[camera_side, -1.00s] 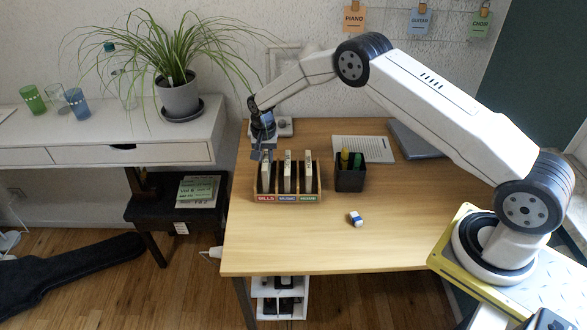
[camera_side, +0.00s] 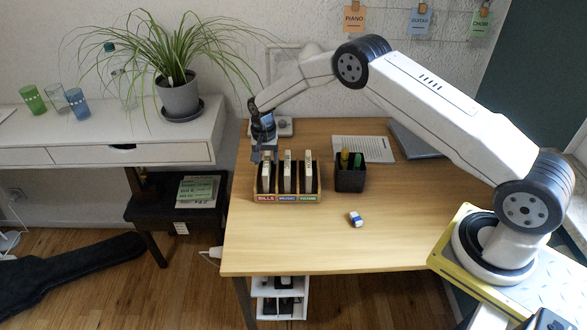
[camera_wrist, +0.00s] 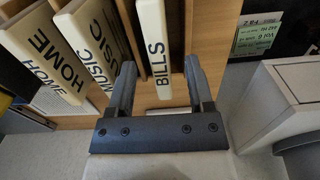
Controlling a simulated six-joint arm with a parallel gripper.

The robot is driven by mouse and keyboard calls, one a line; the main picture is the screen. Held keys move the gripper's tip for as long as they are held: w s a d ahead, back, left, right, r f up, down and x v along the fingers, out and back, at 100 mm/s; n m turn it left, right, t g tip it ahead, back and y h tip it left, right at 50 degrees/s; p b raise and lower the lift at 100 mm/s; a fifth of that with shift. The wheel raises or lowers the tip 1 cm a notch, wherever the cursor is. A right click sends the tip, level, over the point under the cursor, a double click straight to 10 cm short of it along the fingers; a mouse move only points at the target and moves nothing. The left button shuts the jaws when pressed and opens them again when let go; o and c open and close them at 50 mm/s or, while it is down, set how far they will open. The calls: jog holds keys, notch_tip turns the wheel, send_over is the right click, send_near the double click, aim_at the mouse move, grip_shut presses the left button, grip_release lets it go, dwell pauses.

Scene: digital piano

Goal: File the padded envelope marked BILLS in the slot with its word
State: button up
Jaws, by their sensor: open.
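The padded envelope marked BILLS (camera_wrist: 155,48) is pale, with black letters, and shows between my gripper's fingers in the wrist view. My gripper (camera_wrist: 160,72) is open, one finger on each side of the envelope, with no clear contact visible. In the side view my gripper (camera_side: 262,155) is over the left end of the wooden sorter (camera_side: 287,199), at the slot with the red BILLS label (camera_side: 265,198). The envelope appears to stand at that slot; its lower part is hidden.
Envelopes marked MUSIC (camera_wrist: 100,45) and HOME (camera_wrist: 40,42) stand beside it in the sorter. A black pen cup (camera_side: 350,180) is right of the sorter, and a blue-white eraser (camera_side: 356,219) lies in front. The front of the desk (camera_side: 300,245) is clear.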

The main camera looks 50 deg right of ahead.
jog(key=shift+r, duration=0.15)
jog(key=shift+r, duration=2.35)
jog(key=shift+r, duration=0.15)
notch_tip(320, 180, up, 8)
jog(key=shift+f, duration=0.2)
jog(key=s+r+n+t, duration=0.1)
jog(key=s+n, duration=0.2)
jog(key=s, duration=0.7)
jog(key=s+a+r+n, duration=0.1)
jog(key=s+r+n, duration=0.1)
jog(key=s, duration=0.8)
jog(key=s+a+r+n+t, duration=0.1)
jog(key=s+n, duration=0.3)
jog(key=s, duration=0.6)
jog(key=shift+s+r+t, duration=0.2)
jog(key=shift+r+t, duration=0.05)
jog(key=shift+t, duration=0.05)
